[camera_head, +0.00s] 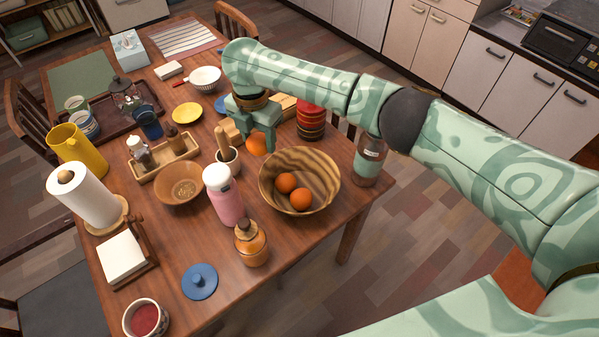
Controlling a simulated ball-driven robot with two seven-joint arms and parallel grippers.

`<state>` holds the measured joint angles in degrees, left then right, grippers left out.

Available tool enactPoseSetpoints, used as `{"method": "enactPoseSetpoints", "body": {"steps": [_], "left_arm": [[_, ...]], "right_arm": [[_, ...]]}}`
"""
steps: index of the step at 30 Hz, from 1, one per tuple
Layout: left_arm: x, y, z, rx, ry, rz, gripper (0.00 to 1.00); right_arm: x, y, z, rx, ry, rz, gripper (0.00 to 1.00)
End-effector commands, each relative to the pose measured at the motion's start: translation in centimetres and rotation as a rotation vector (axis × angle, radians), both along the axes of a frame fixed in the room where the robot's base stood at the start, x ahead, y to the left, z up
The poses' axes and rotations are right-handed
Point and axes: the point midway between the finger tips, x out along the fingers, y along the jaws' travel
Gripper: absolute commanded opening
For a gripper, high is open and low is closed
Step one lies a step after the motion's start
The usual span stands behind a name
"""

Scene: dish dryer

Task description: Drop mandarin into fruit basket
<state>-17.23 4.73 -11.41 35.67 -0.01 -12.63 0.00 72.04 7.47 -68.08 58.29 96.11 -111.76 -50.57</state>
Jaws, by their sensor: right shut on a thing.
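My right gripper (258,141) is shut on an orange mandarin (257,146). It holds the mandarin just behind and to the left of the fruit basket, near its far rim. The fruit basket is a wide striped wooden bowl (325,197) near the table's right edge. Two orange fruits (287,183) lie inside it. The gripper hides part of the mandarin's top. My left gripper is not in view.
A mortar with a pestle (228,158), a pink bottle (225,203) and an amber jar (251,247) stand left of the basket. Stacked red bowls (311,120) stand behind it, and a jar (369,160) to its right. The table is crowded.

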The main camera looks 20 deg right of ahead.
Motion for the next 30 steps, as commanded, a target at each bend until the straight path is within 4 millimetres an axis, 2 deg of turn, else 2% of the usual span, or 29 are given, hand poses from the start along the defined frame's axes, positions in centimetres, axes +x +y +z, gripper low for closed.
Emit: {"method": "enactPoseSetpoints", "body": {"steps": [1,4,6,10,17,19,21,24,30], "left_arm": [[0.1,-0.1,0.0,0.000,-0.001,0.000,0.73],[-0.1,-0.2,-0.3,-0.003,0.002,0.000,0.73],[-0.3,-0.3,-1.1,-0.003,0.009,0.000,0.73],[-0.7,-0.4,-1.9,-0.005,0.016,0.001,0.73],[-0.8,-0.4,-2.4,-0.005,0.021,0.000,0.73],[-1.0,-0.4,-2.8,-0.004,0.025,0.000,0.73],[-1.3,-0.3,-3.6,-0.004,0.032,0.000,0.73],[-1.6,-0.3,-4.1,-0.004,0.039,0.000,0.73],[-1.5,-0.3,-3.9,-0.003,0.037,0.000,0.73]], "right_arm": [[-0.7,-1.6,-0.8,-0.001,0.001,-0.002,0.28],[-2.2,-4.1,-2.3,-0.001,0.002,-0.003,0.28],[-2.9,-5.2,-4.3,0.000,0.006,-0.004,0.28],[-3.8,-6.7,-6.4,0.001,0.005,-0.004,0.28],[-4.4,-7.8,-7.7,0.001,0.002,-0.003,0.28],[-4.7,-8.3,-8.6,0.001,0.003,-0.004,0.28],[-4.6,-8.2,-10.1,0.001,0.005,-0.004,0.28],[-4.6,-8.2,-11.3,0.001,0.003,-0.004,0.28],[-4.5,-8.2,-11.0,0.001,-0.001,-0.003,0.28]]}}
